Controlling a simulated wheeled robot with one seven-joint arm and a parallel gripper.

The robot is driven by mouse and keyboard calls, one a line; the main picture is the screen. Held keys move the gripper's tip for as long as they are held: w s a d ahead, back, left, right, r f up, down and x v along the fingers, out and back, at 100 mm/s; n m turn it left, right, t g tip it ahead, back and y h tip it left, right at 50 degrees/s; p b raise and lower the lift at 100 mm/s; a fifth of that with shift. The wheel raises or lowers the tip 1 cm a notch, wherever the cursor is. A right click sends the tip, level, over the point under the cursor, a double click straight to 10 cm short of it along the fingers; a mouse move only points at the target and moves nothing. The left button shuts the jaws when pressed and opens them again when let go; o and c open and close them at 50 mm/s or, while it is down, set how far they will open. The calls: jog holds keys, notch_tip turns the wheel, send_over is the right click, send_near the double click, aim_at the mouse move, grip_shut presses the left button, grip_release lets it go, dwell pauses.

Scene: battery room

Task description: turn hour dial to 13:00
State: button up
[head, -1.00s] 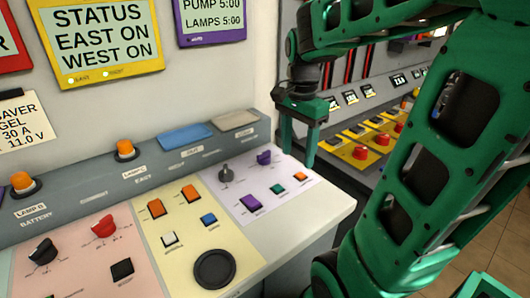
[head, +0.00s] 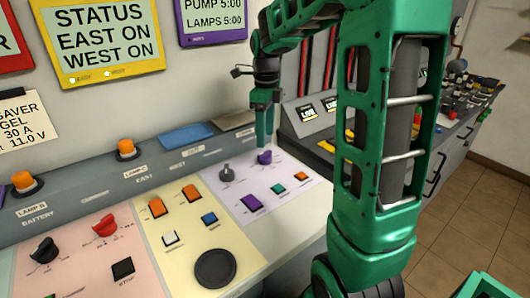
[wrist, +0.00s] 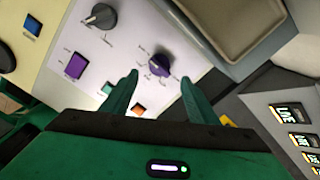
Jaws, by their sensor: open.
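A lilac panel section at the right end of the desk holds a purple knob (head: 264,157) and a dark grey knob (head: 227,174). Their labels are too small to read, so I cannot tell for sure which is the hour dial. My gripper (head: 265,125) points down above the purple knob. In the wrist view, my gripper (wrist: 157,82) is open, with a finger on each side of the purple knob (wrist: 160,65). The knob lies slightly beyond the fingertips, and I see no contact. The dark grey knob (wrist: 101,16) is at the upper left there.
A purple button (head: 250,203), a green button (head: 279,189) and an orange button (head: 301,176) sit near the knobs. A raised ledge with a grey-beige pad (head: 234,120) runs behind. A purple-framed screen (head: 213,17) reads PUMP 5:00, LAMPS 5:00.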

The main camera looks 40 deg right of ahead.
aim_at(265, 152)
notch_tip(265, 152, down, 8)
jog(key=shift+r, duration=0.25)
